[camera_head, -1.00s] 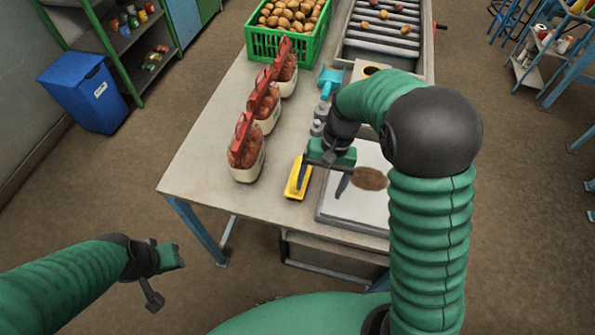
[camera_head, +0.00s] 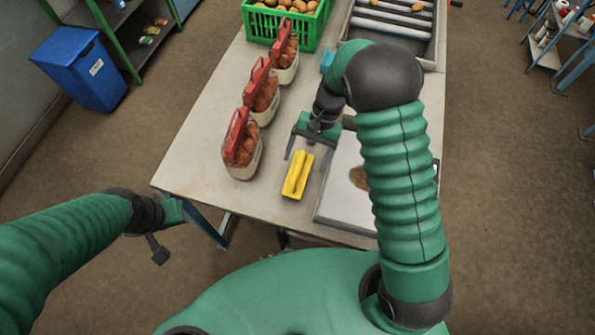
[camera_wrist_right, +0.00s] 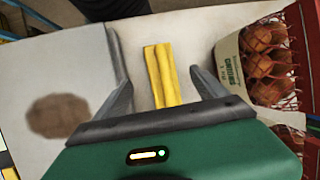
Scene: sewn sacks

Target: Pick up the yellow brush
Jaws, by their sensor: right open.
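The yellow brush (camera_head: 297,175) lies on the table between the row of sacks and a flat pale plate. It also shows in the right wrist view (camera_wrist_right: 163,76), between the two fingers and beyond their base. My right gripper (camera_head: 308,159) is open, with its fingers spread just behind and above the brush; whether they touch it I cannot tell. In the right wrist view my right gripper (camera_wrist_right: 165,85) holds nothing. My left gripper (camera_head: 172,232) is off the table's front left corner, and its jaw opening is unclear.
Several sacks (camera_head: 242,145) with red tops stand in a row left of the brush. The pale plate (camera_head: 338,190) with a brown patch lies to the right. A green crate (camera_head: 318,30) of potatoes and a roller tray (camera_head: 428,50) are at the back. Bare table (camera_head: 195,150) lies left.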

